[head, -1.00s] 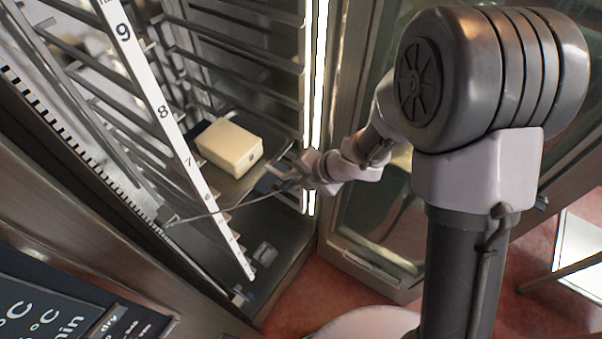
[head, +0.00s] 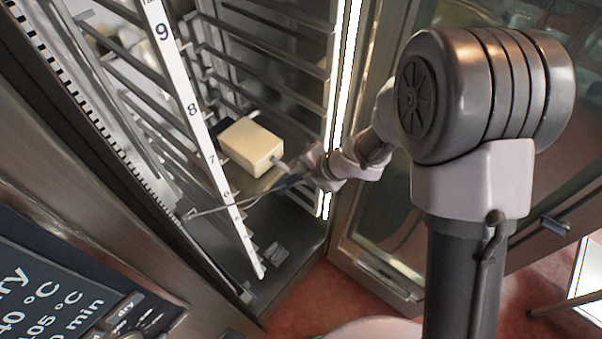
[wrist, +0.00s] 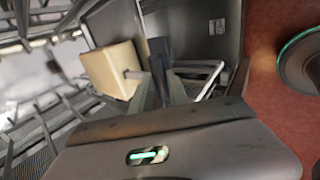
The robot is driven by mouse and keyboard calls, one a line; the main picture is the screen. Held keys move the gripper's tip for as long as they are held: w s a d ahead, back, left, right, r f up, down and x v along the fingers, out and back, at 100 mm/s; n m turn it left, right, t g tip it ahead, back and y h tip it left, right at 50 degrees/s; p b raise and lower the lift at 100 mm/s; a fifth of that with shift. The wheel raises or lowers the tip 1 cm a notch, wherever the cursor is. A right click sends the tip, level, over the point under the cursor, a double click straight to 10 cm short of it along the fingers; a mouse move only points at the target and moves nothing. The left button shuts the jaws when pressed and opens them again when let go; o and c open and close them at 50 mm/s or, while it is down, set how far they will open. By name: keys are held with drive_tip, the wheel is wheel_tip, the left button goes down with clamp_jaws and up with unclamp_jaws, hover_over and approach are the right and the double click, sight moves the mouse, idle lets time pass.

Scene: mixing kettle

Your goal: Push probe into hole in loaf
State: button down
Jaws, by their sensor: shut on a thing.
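The pale yellow loaf (head: 250,145) lies on a dark tray on a low level of the rack; it also shows in the wrist view (wrist: 108,70). My gripper (head: 296,168) is at the loaf's right side, its dark fingers (wrist: 155,80) shut on the probe. The probe (head: 281,164) is a short light rod between the fingers and the loaf's near right face; it also shows in the wrist view (wrist: 134,75). Its end meets that face, where the hole is hidden. I cannot tell how deep it sits. A thin cable (head: 225,207) runs left from the gripper.
A white numbered strip (head: 190,108) stands upright left of the loaf. Rack rails (head: 272,45) rise behind and above it. The cabinet's frame with a bright light strip (head: 345,75) stands right, close to my wrist. A glass door (head: 385,215) is open at the right.

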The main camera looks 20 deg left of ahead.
sight(287, 168)
drive_tip(key=shift+w+a, duration=0.2)
drive_tip(key=shift+a, duration=0.2)
idle(0.5)
drive_tip(key=shift+w+a+p, duration=0.1)
drive_tip(key=shift+a+p, duration=0.2)
drive_tip(key=shift+p, duration=0.05)
drive_tip(key=shift+w+a+p, duration=0.2)
drive_tip(key=shift+a, duration=0.25)
drive_tip(key=shift+w+a+p, duration=0.15)
drive_tip(key=shift+w+a, duration=0.05)
drive_tip(key=shift+a, duration=0.25)
idle(0.4)
drive_tip(key=c, duration=1.2)
unclamp_jaws()
drive_tip(key=shift+o, duration=0.2)
drive_tip(key=o, duration=0.4)
drive_tip(key=shift+o, duration=0.2)
drive_tip(key=shift+r, duration=0.15)
